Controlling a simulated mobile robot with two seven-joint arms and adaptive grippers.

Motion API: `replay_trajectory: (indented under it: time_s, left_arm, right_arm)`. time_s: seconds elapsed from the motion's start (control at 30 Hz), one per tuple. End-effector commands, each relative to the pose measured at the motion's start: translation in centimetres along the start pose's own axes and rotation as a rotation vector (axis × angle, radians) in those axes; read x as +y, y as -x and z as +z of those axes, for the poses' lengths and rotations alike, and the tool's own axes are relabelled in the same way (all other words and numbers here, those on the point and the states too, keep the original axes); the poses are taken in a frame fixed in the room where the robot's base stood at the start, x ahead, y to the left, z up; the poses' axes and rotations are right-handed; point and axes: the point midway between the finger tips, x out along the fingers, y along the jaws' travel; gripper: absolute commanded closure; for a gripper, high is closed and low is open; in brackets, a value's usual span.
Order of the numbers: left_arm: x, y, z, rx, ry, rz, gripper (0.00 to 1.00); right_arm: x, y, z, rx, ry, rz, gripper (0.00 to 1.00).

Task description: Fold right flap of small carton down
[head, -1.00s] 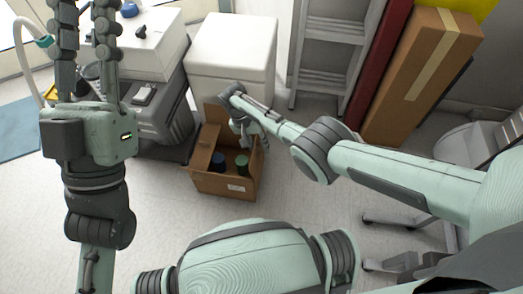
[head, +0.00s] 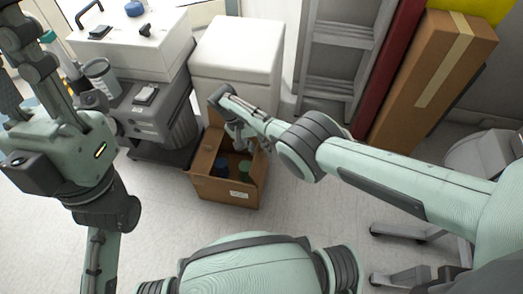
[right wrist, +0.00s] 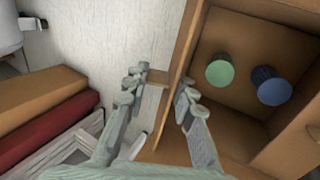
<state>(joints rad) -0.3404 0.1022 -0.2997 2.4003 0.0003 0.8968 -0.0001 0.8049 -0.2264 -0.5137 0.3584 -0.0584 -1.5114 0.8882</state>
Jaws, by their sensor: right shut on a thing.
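The small carton (head: 228,191) stands open on the floor, with a green-topped item (head: 244,167) and a blue-topped item (head: 222,168) inside. The same items show in the right wrist view, green (right wrist: 219,71) and blue (right wrist: 271,86). My right gripper (head: 236,132) is at the carton's far right side, partly hidden by its own wrist. In the right wrist view its fingers (right wrist: 158,92) stand on either side of the carton's right flap (right wrist: 152,104), which sticks outward from the wall. My left gripper (head: 18,75) is raised at the left, fingers apart and empty, tips partly cut off.
A white box-shaped unit (head: 237,62) stands just behind the carton. A grey compressor unit (head: 150,110) is to its left. A ladder (head: 335,55) and a tall brown box (head: 425,80) lean at the back right. The floor in front is clear.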

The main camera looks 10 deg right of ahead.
Motion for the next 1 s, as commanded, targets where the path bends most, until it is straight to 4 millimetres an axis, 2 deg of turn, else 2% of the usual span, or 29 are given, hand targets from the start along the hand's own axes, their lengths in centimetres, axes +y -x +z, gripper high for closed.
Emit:
replay_trajectory:
  time_s: [0.03,0.17,0.43,0.57,0.67,1.0]
  left_arm:
    - [0.0,0.0,0.0,0.000,0.000,0.000,0.76]
    - [0.0,0.0,0.0,0.000,0.000,0.000,0.76]
    - [0.0,0.0,0.0,-0.003,0.000,0.000,0.76]
    - [0.0,0.0,0.0,-0.003,0.000,0.000,0.76]
    - [0.0,0.0,0.0,-0.003,0.000,0.000,0.76]
    - [0.0,0.0,0.0,-0.002,0.000,0.000,0.76]
  right_arm:
    - [0.1,-0.1,0.0,-0.001,0.000,0.002,0.73]
    - [0.1,-0.1,0.0,-0.001,0.000,0.002,0.57]
    - [0.0,0.0,0.0,0.000,0.000,0.000,0.57]
    - [-0.1,0.8,-0.1,0.002,0.001,-0.003,0.57]
    - [-0.1,2.4,-0.1,0.002,0.000,-0.004,0.57]
    - [0.0,9.4,0.0,0.001,0.001,-0.002,0.57]
